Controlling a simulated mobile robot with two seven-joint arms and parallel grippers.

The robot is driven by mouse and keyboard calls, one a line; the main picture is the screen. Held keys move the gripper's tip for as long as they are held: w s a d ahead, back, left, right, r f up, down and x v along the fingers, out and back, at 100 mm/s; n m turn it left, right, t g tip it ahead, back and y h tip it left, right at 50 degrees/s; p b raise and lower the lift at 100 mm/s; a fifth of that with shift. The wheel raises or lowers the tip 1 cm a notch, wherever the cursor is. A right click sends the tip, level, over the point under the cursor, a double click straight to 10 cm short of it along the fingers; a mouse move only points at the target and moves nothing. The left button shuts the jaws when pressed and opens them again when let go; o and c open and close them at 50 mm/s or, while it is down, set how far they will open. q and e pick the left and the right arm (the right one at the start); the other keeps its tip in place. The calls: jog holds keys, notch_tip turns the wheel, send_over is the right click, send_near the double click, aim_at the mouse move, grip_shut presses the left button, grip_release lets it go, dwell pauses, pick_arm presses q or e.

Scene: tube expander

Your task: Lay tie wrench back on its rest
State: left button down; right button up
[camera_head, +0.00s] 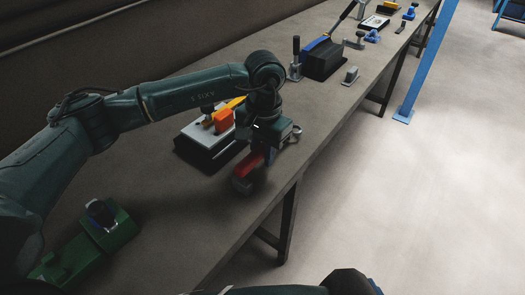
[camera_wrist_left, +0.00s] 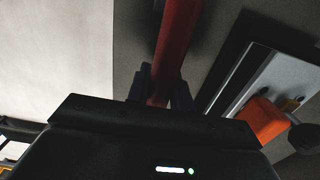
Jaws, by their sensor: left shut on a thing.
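My left gripper (camera_head: 268,152) is shut on a red tool, which looks like the tie wrench (camera_head: 247,174), and holds it over the bench near its front edge. In the left wrist view, the red handle (camera_wrist_left: 176,40) runs up from between the two dark fingertips of my left gripper (camera_wrist_left: 158,88). A dark blurred end of the tool shows at its lower side in the head view. Whether it touches the bench I cannot tell. I cannot make out for certain which thing is its rest. My right gripper is out of view.
Left of the gripper stands a grey plate on a black base (camera_head: 196,158) with an orange block (camera_head: 223,121). A green device (camera_head: 108,232) sits at the lower left. Farther back are a black block (camera_head: 323,60) and a small grey bracket (camera_head: 350,76). Bare bench (camera_head: 185,235) lies nearer.

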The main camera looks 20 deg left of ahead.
pick_arm(q)
jog(key=shift+f+b, duration=1.05)
dwell(0.4)
jog(key=c, duration=1.1)
grip_release()
jog(key=shift+c, duration=0.2)
jog(key=shift+r, duration=0.1)
jog(key=shift+w+r+p, duration=0.1)
jog(key=shift+r+p, duration=1.7)
jog(key=shift+r, duration=2.15)
